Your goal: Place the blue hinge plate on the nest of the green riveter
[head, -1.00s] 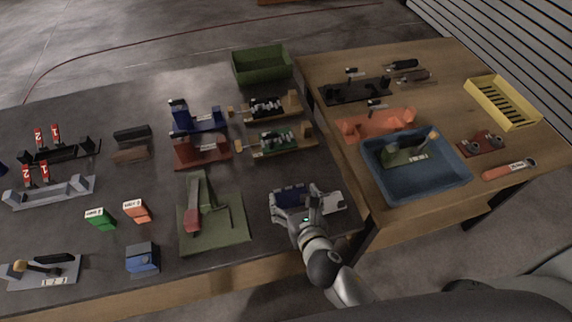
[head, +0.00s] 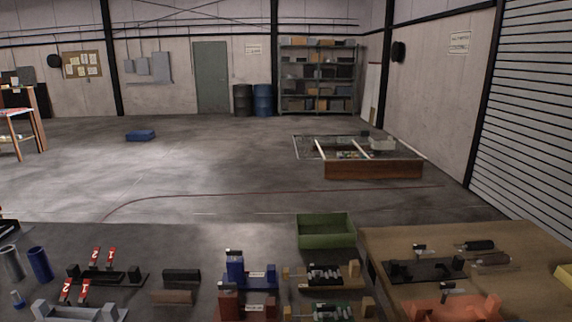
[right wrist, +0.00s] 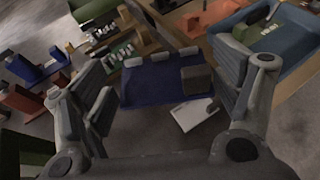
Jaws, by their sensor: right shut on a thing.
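The blue hinge plate (right wrist: 150,88), with pale knuckles along one edge and a dark brownish block at its right end, shows in the right wrist view. My right gripper (right wrist: 168,76) is shut on it, with a finger at each end. A pale plate (right wrist: 197,114) lies just below its right end. The green riveter is outside the head view. A dark green strip (right wrist: 38,150) at the lower left of the right wrist view may be part of it; I cannot tell. Neither gripper shows in the head view.
The head view shows several fixtures on the bench, including a blue block stand (head: 237,268), and a green bin (head: 326,231). The wooden table (head: 400,242) stands right. The blue tray (right wrist: 297,60) shows in the right wrist view. Open floor lies beyond the bench.

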